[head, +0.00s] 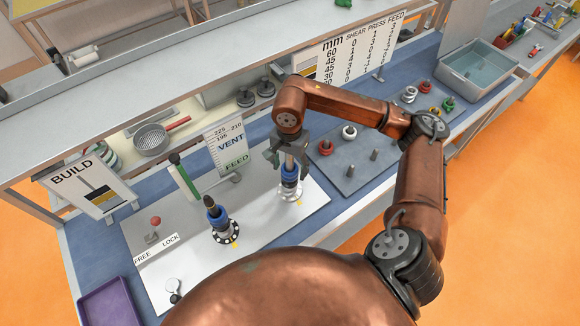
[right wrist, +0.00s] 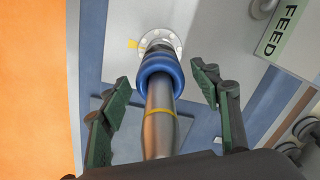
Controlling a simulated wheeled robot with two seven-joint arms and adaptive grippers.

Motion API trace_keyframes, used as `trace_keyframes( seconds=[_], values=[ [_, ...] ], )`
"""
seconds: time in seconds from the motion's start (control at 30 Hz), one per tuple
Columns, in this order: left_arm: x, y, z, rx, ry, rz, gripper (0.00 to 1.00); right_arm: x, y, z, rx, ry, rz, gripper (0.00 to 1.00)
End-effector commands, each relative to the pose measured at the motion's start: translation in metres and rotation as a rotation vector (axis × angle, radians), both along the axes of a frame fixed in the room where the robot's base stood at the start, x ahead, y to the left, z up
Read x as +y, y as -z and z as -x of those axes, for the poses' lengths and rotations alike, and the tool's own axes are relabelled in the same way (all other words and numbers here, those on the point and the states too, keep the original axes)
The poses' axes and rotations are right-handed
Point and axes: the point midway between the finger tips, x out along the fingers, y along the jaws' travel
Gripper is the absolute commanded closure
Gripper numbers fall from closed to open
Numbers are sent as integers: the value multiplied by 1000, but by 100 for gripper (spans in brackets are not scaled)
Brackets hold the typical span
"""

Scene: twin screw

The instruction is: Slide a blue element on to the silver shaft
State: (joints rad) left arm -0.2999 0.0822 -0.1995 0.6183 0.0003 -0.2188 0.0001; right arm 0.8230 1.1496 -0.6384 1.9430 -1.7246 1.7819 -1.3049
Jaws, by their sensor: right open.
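The silver shaft (right wrist: 160,125) has a yellow band and rises from a white flange (right wrist: 163,42) on the white board. A blue element (right wrist: 160,75) sits around the shaft, low down near the flange. It also shows in the head view (head: 291,188). My right gripper (right wrist: 162,88) is open, with its green-padded fingers on either side of the shaft, apart from it and the blue element. In the head view the right gripper (head: 288,152) hides the shaft's upper part. A second, dark-tipped shaft (head: 210,201) to the left carries a blue element (head: 218,217). My left gripper is out of view.
Signs reading BUILD (head: 88,186) and VENT FEED (head: 226,148) stand behind the board. A red-knobbed lever (head: 155,222) and purple tray (head: 108,302) are at the left.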

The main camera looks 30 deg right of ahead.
Motion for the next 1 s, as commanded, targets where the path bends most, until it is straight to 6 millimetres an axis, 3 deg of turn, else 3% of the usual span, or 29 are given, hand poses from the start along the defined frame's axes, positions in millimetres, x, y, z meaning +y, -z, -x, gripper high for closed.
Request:
trace_keyframes(
  seconds=[0.17,0.6,0.8,1.0],
  values=[
    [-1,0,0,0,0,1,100,-1,-20,-1,-5,0,2,43],
    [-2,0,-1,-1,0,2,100,0,-104,-1,-4,0,-1,43],
    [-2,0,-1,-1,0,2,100,0,-119,-1,-2,0,0,43],
    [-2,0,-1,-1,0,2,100,0,-120,-1,-1,0,-1,43]
  ],
)
